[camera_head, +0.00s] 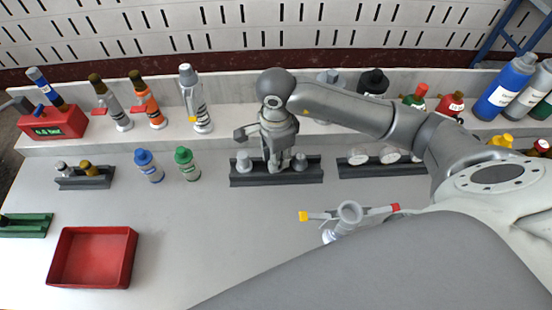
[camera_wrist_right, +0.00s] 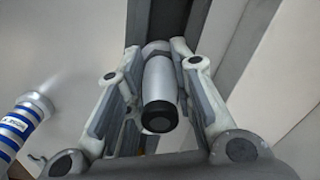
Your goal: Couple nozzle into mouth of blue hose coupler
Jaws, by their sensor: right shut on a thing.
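My right gripper (camera_head: 274,168) is over the dark rack at the middle of the bench. In the right wrist view its two fingers (camera_wrist_right: 158,95) close around a grey nozzle (camera_wrist_right: 158,78) with a black end. In the head view the gripper mostly hides this nozzle. A blue-topped coupler (camera_head: 148,166) stands upright on the bench, left of the gripper and apart from it. A blue-and-white banded cylinder (camera_wrist_right: 18,128) with a silver end shows at the left of the right wrist view; I cannot tell if it is the same coupler. My left gripper is not in view.
A green-topped coupler (camera_head: 187,164) stands beside the blue one. The dark rack (camera_head: 305,177) holds other grey pieces. A white stand with a yellow-and-red-tipped crossbar (camera_head: 348,215) is in front. A red tray (camera_head: 92,257) lies front left. Bottles line the back ledge.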

